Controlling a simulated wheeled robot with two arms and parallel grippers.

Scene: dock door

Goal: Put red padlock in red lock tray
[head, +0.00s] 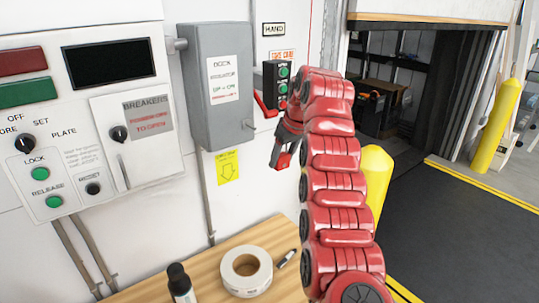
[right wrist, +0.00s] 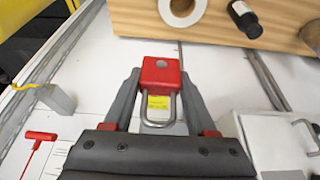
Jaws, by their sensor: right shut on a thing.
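I cannot make out a red lock tray in either view. My left gripper is not in view.
The wooden bench (head: 222,264) carries a tape roll (head: 246,271), a black bottle (head: 180,283) and a marker (head: 287,258). A grey box (head: 217,85) and a push-button station (head: 278,88) are on the wall. A yellow bollard (head: 375,180) stands behind my right arm.

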